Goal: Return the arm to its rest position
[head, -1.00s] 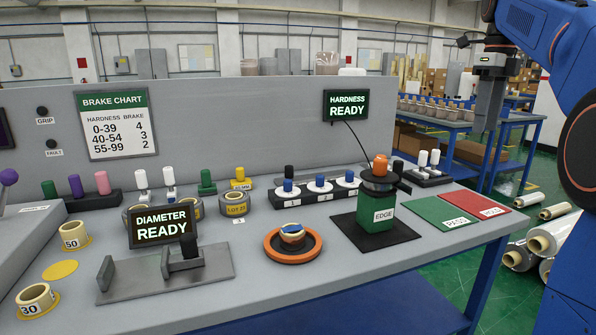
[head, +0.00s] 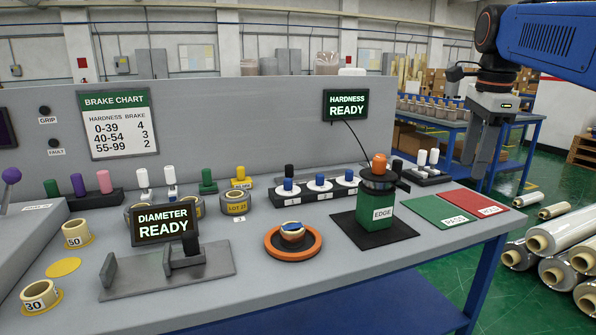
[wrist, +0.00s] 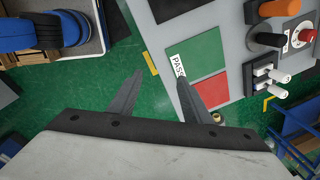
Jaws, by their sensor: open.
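My blue arm (head: 545,40) reaches in from the upper right of the head view. My gripper (head: 482,155) hangs from it, pointing down near the right end of the bench. In the wrist view my gripper (wrist: 158,82) has its two dark fingers spread apart with nothing between them. Green floor shows between the fingers. The right finger overlaps the edge of the green PASS mat (wrist: 195,50) and the red mat (wrist: 210,97) in that view.
The grey bench (head: 340,285) carries a hardness tester (head: 378,208), an orange ring (head: 293,243) holding a roll, and a diameter gauge (head: 165,270). Wrapped rolls (head: 560,245) lie on the floor at right. A blue-legged table (head: 440,120) stands behind. Green floor is open beside the bench.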

